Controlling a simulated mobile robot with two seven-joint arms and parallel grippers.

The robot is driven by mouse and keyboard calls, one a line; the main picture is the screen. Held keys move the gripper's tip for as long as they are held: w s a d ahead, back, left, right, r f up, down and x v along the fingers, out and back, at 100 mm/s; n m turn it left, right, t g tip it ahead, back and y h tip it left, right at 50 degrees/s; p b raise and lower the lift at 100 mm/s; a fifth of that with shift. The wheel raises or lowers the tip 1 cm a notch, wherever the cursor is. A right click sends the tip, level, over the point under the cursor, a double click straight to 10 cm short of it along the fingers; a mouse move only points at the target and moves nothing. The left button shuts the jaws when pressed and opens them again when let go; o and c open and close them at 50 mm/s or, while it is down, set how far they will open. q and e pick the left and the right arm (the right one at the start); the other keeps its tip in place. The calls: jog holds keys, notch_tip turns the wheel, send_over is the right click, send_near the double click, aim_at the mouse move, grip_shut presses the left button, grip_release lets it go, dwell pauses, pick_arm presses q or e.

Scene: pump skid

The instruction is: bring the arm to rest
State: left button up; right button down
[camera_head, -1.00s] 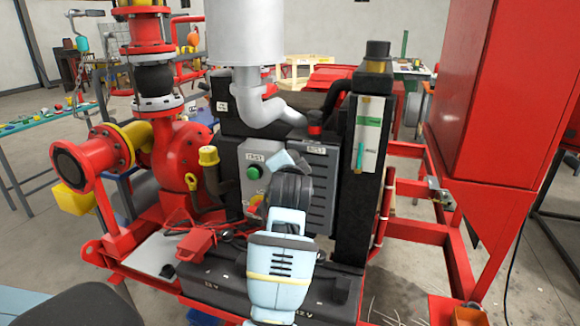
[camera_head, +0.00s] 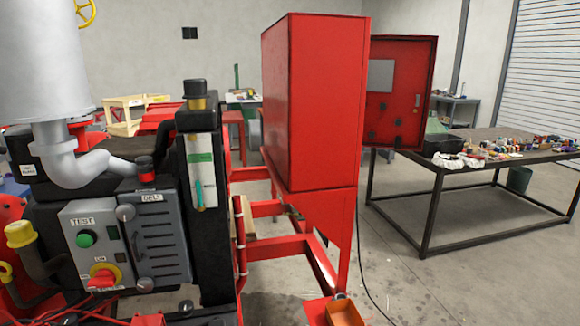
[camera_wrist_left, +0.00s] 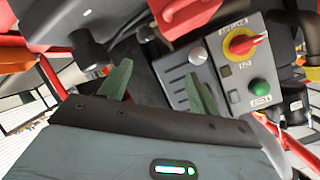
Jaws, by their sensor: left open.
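My left gripper (camera_wrist_left: 158,88) is in the left wrist view, with its two green fingers apart and nothing between them. It points toward the grey control panel (camera_wrist_left: 226,75) of the pump skid, which has a red and yellow rotary switch (camera_wrist_left: 242,44) and a green button (camera_wrist_left: 260,87). I cannot tell how far the fingers are from the panel. In the head view the same panel (camera_head: 93,245) is at the lower left, with the button marked TEST. Neither of my arms shows in the head view now.
A tall red cabinet (camera_head: 312,110) stands right of the engine, on the red skid frame (camera_head: 325,268). A dark workbench (camera_head: 432,175) with several small items is at the right. An orange bin (camera_head: 345,314) is at the bottom. Floor between skid and bench is largely clear.

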pick_arm(q)
jog(key=s+d+f+n+g+h, duration=0.1)
jog(key=s+d+f, duration=0.2)
jog(key=s+f, duration=0.3)
jog(key=s+d+f+n+g+h, duration=0.1)
jog(key=s+f, duration=0.5)
jog(key=s, duration=0.6)
jog(key=s+d+f+n+g+h, duration=0.1)
jog(key=s+d+f+h, duration=0.2)
jog(key=s+f, duration=0.3)
jog(key=s+d, duration=0.1)
jog(key=s, duration=0.3)
jog(key=shift+d, duration=0.4)
